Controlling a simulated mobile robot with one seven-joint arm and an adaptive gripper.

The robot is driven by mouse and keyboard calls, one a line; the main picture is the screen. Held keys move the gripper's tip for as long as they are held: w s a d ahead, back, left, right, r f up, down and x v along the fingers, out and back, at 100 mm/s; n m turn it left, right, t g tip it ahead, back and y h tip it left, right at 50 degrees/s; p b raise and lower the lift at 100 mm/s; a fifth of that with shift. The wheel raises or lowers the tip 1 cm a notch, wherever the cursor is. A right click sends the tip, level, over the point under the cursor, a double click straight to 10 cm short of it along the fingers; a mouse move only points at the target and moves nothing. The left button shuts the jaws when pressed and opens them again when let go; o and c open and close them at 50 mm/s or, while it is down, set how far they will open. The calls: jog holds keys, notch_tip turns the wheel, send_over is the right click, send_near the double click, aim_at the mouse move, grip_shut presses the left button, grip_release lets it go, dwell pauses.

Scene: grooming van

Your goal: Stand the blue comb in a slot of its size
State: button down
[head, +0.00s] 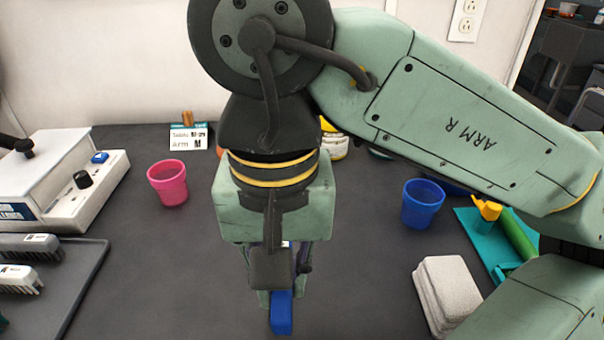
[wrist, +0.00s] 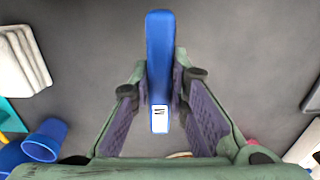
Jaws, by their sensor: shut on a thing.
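The blue comb (head: 281,315) is in my gripper (head: 279,292), low in the middle of the head view. In the wrist view the comb (wrist: 160,50) stretches up and away between the two fingers of my gripper (wrist: 160,78), which are shut on it. A small white label with dark marks is on its near end. The comb's teeth cannot be made out. No slotted holder can be made out in either view; my arm hides part of the table behind it.
A grey tray (head: 85,290) with brushes lies at left, below a white machine (head: 75,180). A pink cup (head: 168,183) and a blue cup (head: 422,204) stand on the dark table. Folded grey cloths (head: 447,290) lie at right, near a teal tray (head: 482,235).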

jog(key=shift+w+d, duration=0.15)
jog(key=shift+w, duration=0.15)
jog(key=w+d+p, duration=0.1)
jog(key=w, duration=0.4)
jog(key=w+d+p, duration=0.1)
jog(key=w, duration=0.4)
jog(key=w+f+p, duration=0.1)
jog(key=w, duration=0.4)
jog(key=shift+w+d+f, duration=0.1)
jog(key=shift+w+d, duration=0.05)
jog(key=shift+d, duration=0.25)
jog(key=shift+w, duration=0.2)
jog(key=shift+f, duration=0.3)
jog(key=shift+f+p, duration=0.4)
jog(key=shift+f, duration=1.15)
jog(key=shift+f, duration=0.2)
jog(key=c, duration=1.5)
grip_release()
jog(key=shift+c, duration=0.2)
jog(key=shift+r, duration=0.1)
